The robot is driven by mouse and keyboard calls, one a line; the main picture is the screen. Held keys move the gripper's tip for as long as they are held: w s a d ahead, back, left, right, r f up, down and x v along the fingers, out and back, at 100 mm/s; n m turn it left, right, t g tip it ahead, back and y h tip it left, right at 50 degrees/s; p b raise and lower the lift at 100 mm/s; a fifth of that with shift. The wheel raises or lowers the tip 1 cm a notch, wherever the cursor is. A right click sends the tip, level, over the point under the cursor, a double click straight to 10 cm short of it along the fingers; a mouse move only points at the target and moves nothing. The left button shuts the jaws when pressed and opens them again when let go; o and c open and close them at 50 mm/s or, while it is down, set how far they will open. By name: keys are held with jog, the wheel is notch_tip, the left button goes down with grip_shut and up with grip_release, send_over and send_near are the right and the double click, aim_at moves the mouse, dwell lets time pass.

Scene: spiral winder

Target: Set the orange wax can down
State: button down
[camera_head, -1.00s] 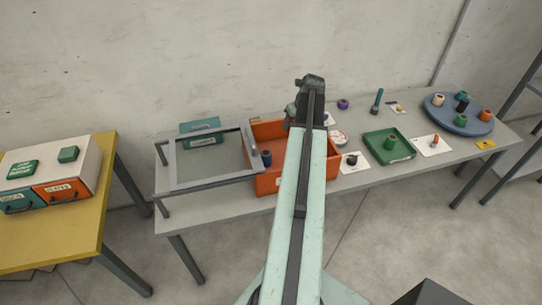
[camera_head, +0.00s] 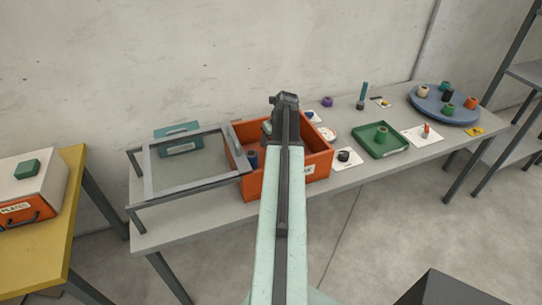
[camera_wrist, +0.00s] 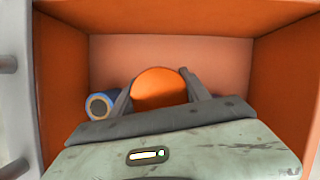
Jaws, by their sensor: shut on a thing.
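The orange wax can (camera_wrist: 160,88) shows as a rounded orange shape in the wrist view. My gripper (camera_wrist: 157,86) is shut on it, with one finger on each side. Both are over or inside the open orange box (camera_wrist: 275,75), whose walls surround them in the picture. I cannot tell whether the can touches the floor of the box. A blue can (camera_wrist: 101,106) with a tan centre lies or stands just left of the left finger. In the head view my arm hides the gripped can; the orange box (camera_head: 252,185) is under the arm's end.
A grey frame (camera_head: 190,190) stands left of the box, close to it. The blue can (camera_head: 252,158) shows near the box's left wall.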

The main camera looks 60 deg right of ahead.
notch_tip(320, 180, down, 4)
jog(key=b, duration=0.3)
jog(key=shift+f+b, duration=0.1)
jog(key=shift+b, duration=0.3)
jog(key=c, duration=0.5)
grip_release()
jog(key=shift+r, duration=0.2)
jog(key=shift+r+p, duration=0.2)
jog(key=shift+p, duration=0.15)
jog(key=p+v, duration=1.1)
jog(key=shift+s+a+r, duration=0.1)
jog(key=shift+s+r, duration=0.1)
jog(key=shift+r, duration=0.15)
